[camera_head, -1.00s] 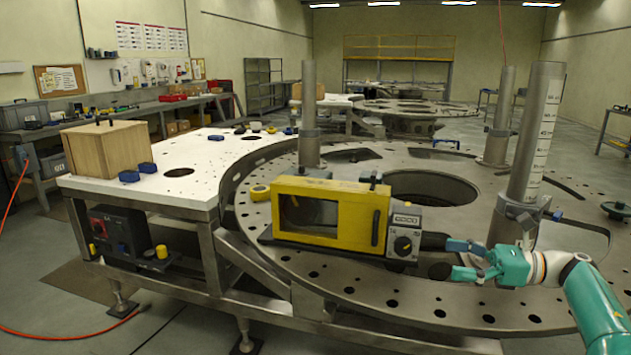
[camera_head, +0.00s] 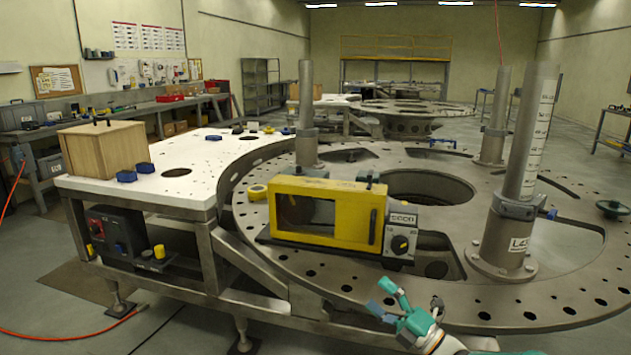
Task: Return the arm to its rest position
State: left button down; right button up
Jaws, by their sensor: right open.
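My right gripper (camera_head: 388,302) is in the lower middle of the head view, with its teal arm coming in from the bottom right. Its two fingers are apart and nothing is between them. It is in front of and below the yellow box (camera_head: 284,240) with a window and a dial panel (camera_head: 401,234), and it is apart from both. The yellow box sits on the round metal turret plate (camera_head: 521,317). My left gripper is not in view.
A white table (camera_head: 92,182) with a wooden box (camera_head: 100,149) and blue knobs adjoins the plate at left. Upright metal posts (camera_head: 531,140) rise from the plate. The front rim of the plate lies close to my right gripper. Floor shows free at the lower left.

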jog(key=s+a+f+m+g+h, duration=0.1)
jog(key=s+f+m+h, duration=0.4)
jog(key=f, duration=0.4)
jog(key=s+a+f+m+g+h, duration=0.1)
jog(key=s+f+m+g+h, duration=0.1)
jog(key=s+f+m, duration=0.4)
jog(key=s+f+m+g+h, duration=0.15)
jog(key=f+m+h, duration=0.25)
jog(key=f+m, duration=0.55)
jog(key=s+f+m+g, duration=0.4)
jog(key=s+f+m, duration=0.1)
jog(key=s, duration=0.8)
jog(key=s+f+m+g+h, duration=0.1)
jog(key=s+f+m+g, duration=0.4)
jog(key=s, duration=0.8)
jog(key=shift+s+f+m+h, duration=0.25)
jog(key=shift+f+m+h, duration=0.1)
jog(key=shift+m, duration=0.1)
